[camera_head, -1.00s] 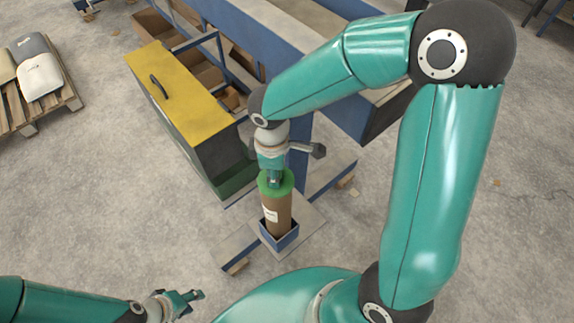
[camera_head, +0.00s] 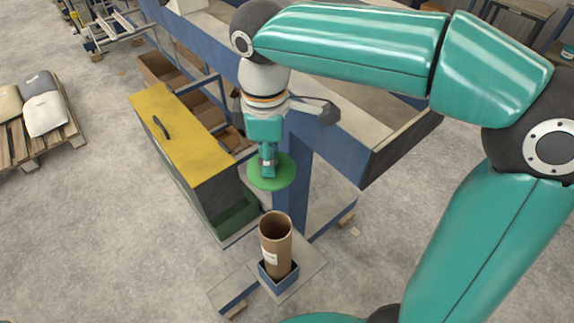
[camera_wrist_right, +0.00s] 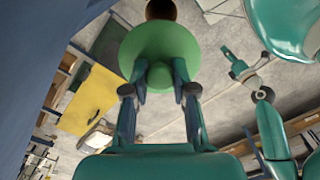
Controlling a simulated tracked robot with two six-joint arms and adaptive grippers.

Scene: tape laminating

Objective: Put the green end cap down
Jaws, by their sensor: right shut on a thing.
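The green end cap (camera_head: 271,172) is a round green disc, held up in the air by my right gripper (camera_head: 268,160). In the right wrist view the cap (camera_wrist_right: 160,48) sits between the two fingers of the right gripper (camera_wrist_right: 160,82), which are shut on its grip. The brown cardboard tube (camera_head: 276,238) stands upright below the cap, its top open and apart from the cap. The tube's foot is in a blue square holder (camera_head: 266,275). My left gripper is not in the head view; an arm with a gripper (camera_wrist_right: 240,66) shows small in the right wrist view, its jaws unclear.
A cabinet with a yellow top (camera_head: 180,125) stands left of the tube, with a green open tray (camera_head: 236,218) at its end. A blue post (camera_head: 292,180) and bench are close behind the cap. A pallet with sacks (camera_head: 40,110) is far left. The grey floor at front left is clear.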

